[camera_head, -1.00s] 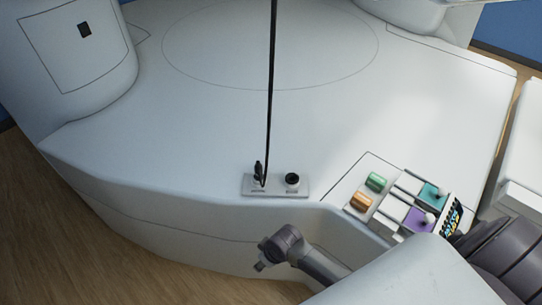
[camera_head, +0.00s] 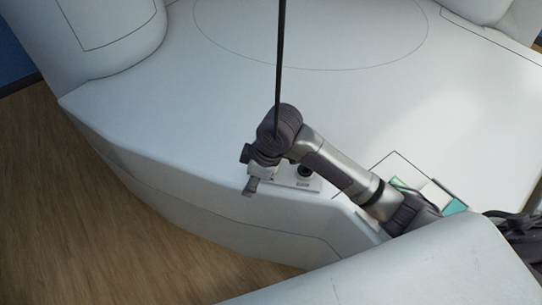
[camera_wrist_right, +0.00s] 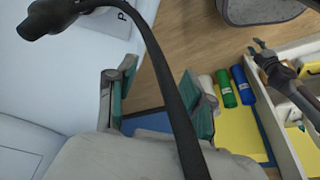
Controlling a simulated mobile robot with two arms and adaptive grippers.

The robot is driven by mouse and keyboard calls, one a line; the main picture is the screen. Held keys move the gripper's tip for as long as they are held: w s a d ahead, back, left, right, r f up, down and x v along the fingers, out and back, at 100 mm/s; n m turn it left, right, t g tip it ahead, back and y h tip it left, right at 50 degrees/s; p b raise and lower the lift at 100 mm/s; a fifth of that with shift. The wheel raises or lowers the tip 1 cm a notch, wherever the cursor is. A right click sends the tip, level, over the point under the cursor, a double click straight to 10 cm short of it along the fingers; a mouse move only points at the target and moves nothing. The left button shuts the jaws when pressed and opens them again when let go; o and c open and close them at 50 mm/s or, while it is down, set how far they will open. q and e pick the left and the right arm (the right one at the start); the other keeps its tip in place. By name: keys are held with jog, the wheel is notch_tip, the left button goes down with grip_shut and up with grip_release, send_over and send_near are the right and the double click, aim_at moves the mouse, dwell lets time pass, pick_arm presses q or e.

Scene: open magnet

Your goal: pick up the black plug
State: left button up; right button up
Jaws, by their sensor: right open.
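The black plug (camera_wrist_right: 47,17) shows at the upper left of the right wrist view, beside a pale plate. Its black cable (camera_wrist_right: 165,75) curves down across that view, in front of the space between my fingers. In the head view the cable (camera_head: 280,50) hangs from above, and my right wrist hides the plug. My right gripper (camera_head: 251,184) is over the plate's left end in the head view. In the right wrist view its teal-padded fingers (camera_wrist_right: 160,104) are apart, with nothing gripped. What seems to be my left gripper (camera_wrist_right: 258,50) is at the right there, too small to judge.
The socket plate (camera_head: 308,185) has a second round black fitting (camera_head: 305,171). It sits near the front edge of a broad white surface (camera_head: 330,100). My right forearm partly covers the coloured items to the right. A pale container (camera_wrist_right: 287,140) with green and blue cylinders beside it shows at the right wrist view's right.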

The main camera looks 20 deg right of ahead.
jog(key=w+d+r+n+g+h, duration=0.1)
jog(key=w+d+r+n+h, duration=0.1)
jog(key=w+d+r, duration=0.3)
jog(key=w+d+r+n+g+h, duration=0.1)
jog(key=d+r+n, duration=0.15)
jog(key=r, duration=0.45)
jog(key=shift+m, duration=0.25)
jog(key=f, duration=0.7)
jog(key=shift+d+f, duration=0.25)
jog(key=shift+d, duration=0.05)
jog(key=f, duration=0.1)
jog(key=f+p, duration=0.1)
jog(key=f, duration=0.1)
jog(key=w+a+f, duration=0.1)
jog(key=shift+f, duration=0.75)
grip_shut()
